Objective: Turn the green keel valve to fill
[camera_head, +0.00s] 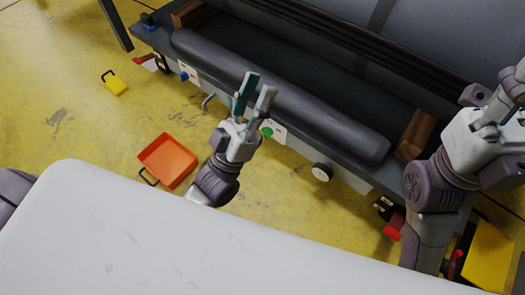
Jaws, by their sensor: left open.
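The green keel valve (267,132) is a small green knob on a pale plate on the front face of the dark bench. My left gripper (254,92) is open and empty, its two fingers pointing up and away. In the picture it lies just left of and above the green valve, with one finger passing close by it. I cannot tell the depth gap between them, and part of the valve's plate is hidden by the gripper. My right gripper (506,112) is at the right edge, partly cut off, and its jaws are not clear.
The bench (300,143) carries a long grey inflatable tube (290,98). Its front also has a blue knob (183,76) and a round white dial (322,171). An orange tray (168,160) and a yellow case (115,84) stand on the yellow floor.

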